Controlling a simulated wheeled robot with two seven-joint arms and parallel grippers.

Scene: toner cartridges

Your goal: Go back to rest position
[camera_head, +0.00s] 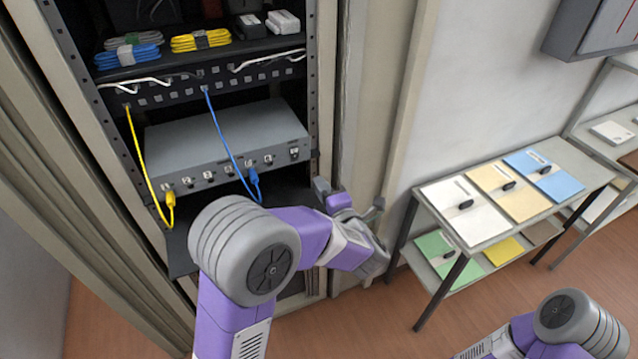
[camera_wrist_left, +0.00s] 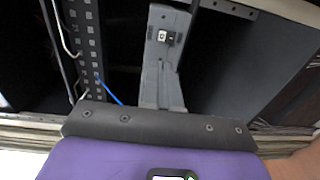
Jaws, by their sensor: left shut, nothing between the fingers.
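My left gripper (camera_head: 323,188) is in front of the right side of the rack, just below and right of the grey switch box (camera_head: 225,140). It is shut and holds nothing. In the left wrist view the grey end of the switch box with its port (camera_wrist_left: 165,38) shows ahead of the wrist, and the fingers are hard to tell from it. My right arm (camera_head: 565,320) shows at the lower right, and its gripper is outside the picture.
A blue cable (camera_head: 227,140) and a yellow cable (camera_head: 140,150) hang in front of the switch box. The rack's right post (camera_head: 312,90) stands close to my left gripper. A shelf table (camera_head: 450,225) with folders is at the right. Floor between is clear.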

